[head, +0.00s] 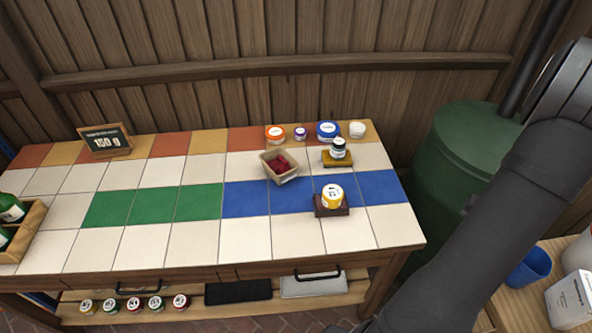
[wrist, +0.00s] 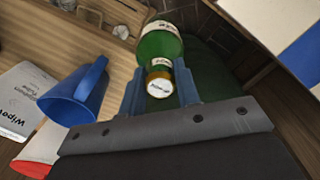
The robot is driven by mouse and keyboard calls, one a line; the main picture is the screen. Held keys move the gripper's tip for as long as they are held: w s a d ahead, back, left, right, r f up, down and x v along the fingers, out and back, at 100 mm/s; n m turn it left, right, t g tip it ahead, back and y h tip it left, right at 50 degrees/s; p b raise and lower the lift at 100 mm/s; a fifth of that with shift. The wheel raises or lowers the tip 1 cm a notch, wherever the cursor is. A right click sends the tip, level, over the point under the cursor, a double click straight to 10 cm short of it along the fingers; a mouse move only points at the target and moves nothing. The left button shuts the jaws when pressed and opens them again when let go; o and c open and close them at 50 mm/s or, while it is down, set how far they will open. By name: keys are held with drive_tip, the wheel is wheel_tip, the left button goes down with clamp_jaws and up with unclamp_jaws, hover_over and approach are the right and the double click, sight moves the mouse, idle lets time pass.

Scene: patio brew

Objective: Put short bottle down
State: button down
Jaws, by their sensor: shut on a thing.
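A short green glass bottle (wrist: 157,44) with a gold-rimmed, white-topped cap shows in the wrist view. My gripper (wrist: 162,80) is shut on it, with one blue-grey finger on each side of its neck and cap. The bottle's base points away from the wrist camera. Whether its base touches anything below is not clear. In the head view my arm crosses the right side, and the gripper and held bottle are out of the picture.
A wooden side surface (wrist: 60,32) carries a blue jug (wrist: 83,92) and white packet (wrist: 27,95). On the tiled table (head: 150,240) stand a bottle crate (head: 32,232), carton of red pieces (head: 279,165), jars and price sign (head: 105,141). A green barrel (head: 455,165) stands beside it.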

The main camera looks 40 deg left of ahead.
wheel_tip(320, 180, up, 24)
drive_tip(key=a+n, duration=1)
drive_tip(key=a, duration=2)
drive_tip(key=s+a+n, duration=0.4)
drive_tip(key=s+a, duration=0.4)
drive_tip(key=a, duration=0.4)
drive_tip(key=s+a+n, duration=0.4)
drive_tip(key=s+a, duration=0.3)
drive_tip(key=a, duration=0.5)
drive_tip(key=s+a+f, duration=0.3)
drive_tip(key=a+f, duration=0.1)
drive_tip(key=f, duration=0.4)
drive_tip(key=s+a+f, duration=0.3)
drive_tip(key=a+f, duration=0.2)
drive_tip(key=f, duration=0.3)
drive_tip(key=shift+a+f, duration=0.15)
drive_tip(key=shift+a, duration=0.1)
drive_tip(key=shift+f, duration=0.1)
